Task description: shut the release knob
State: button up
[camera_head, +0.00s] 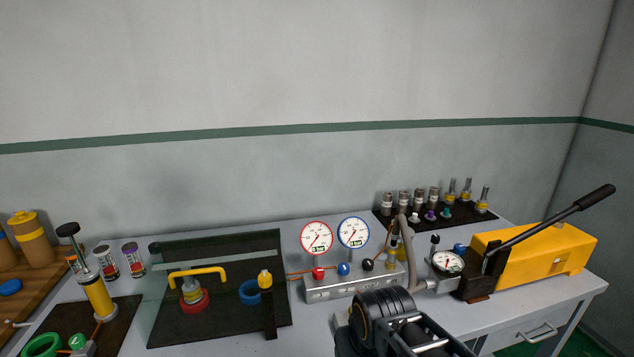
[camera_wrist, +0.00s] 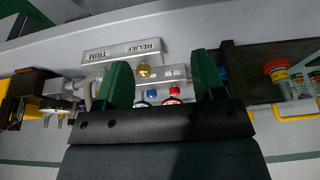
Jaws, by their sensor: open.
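The yellow hand pump (camera_head: 540,252) stands at the right of the bench, with a long black lever and a round gauge (camera_head: 448,262) at its front block. A small black knob (camera_head: 435,239) on a stem stands near the gauge. My wrist hides part of the bench in the head view.
The silver manifold (camera_head: 350,288) carries red, blue and black knobs and two upright dials (camera_head: 316,237). A grey hose (camera_head: 408,240) rises beside it. A dark mat (camera_head: 220,325) with a yellow-handled fitting lies left. Fittings stand at the back right.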

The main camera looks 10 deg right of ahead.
aim_at(458, 248)
jog(key=z, duration=1.2)
jog(key=k, duration=1.25)
jog(key=z, duration=0.35)
jog(key=i, duration=0.6)
jog(key=z, duration=0.8)
jog(key=i, duration=0.8)
jog(key=u, duration=0.75)
jog(key=i, duration=0.65)
jog(key=u, duration=0.75)
